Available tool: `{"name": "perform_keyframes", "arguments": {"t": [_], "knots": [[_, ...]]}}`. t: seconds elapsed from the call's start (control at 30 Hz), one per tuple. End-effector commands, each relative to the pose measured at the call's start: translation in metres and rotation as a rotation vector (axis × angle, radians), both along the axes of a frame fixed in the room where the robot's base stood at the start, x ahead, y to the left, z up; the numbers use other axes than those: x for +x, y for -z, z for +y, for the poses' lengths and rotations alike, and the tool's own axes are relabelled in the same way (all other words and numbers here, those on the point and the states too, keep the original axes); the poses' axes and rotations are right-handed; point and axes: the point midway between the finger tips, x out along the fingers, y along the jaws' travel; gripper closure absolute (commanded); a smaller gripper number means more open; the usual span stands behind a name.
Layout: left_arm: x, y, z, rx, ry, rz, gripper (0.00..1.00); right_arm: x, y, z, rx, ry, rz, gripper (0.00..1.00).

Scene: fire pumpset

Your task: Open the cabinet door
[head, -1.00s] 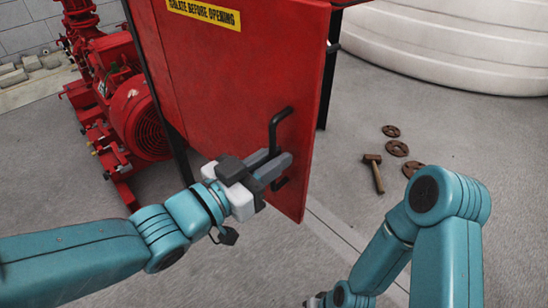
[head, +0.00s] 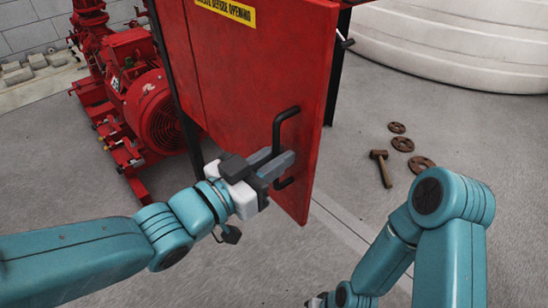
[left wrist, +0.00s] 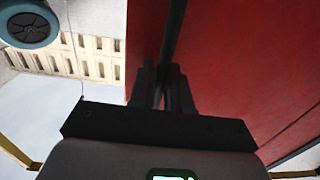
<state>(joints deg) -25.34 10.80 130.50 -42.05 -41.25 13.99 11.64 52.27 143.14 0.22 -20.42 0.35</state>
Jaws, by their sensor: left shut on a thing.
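The red cabinet door (head: 240,75) fills the upper middle of the head view, with a yellow warning label (head: 228,10) near its top. A black bar handle (head: 278,130) stands upright near the door's right edge. My left gripper (head: 276,166) is shut on the handle at its lower part. In the left wrist view the fingers (left wrist: 163,92) close around the dark handle bar (left wrist: 172,40), with the red door (left wrist: 235,60) beside it. My right arm shows at the right of the head view; its gripper is mostly cut off at the bottom edge, its jaws unclear.
A red motor and pump (head: 150,110) stand on the floor left of the cabinet. A hammer (head: 381,168) and rusty round discs (head: 403,144) lie on the floor to the right. A large white tank (head: 450,45) stands behind. Grey floor between is clear.

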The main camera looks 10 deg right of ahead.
Motion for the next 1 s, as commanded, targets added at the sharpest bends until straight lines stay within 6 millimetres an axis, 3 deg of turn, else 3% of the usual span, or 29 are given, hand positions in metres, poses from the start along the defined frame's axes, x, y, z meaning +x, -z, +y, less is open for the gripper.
{"name": "perform_keyframes", "arguments": {"t": [0.47, 0.5, 0.53, 1.0], "knots": [[0.0012, -0.0015, 0.0000, -0.003, -0.002, -0.002, 1.00, 0.0001, 0.0000, 0.0000, 0.000, 0.000, 0.000, 0.57], [0.0012, -0.0015, 0.0002, -0.003, -0.002, -0.002, 0.76, 0.0001, 0.0000, 0.0000, 0.000, 0.000, 0.000, 0.57], [0.0011, -0.0015, 0.0004, -0.003, -0.002, -0.002, 0.69, 0.0001, 0.0000, 0.0000, 0.000, 0.000, 0.000, 0.57], [-0.0013, -0.0012, 0.0035, -0.002, -0.001, -0.001, 0.69, 0.0000, -0.0008, 0.0000, 0.000, 0.000, 0.000, 0.57]]}}
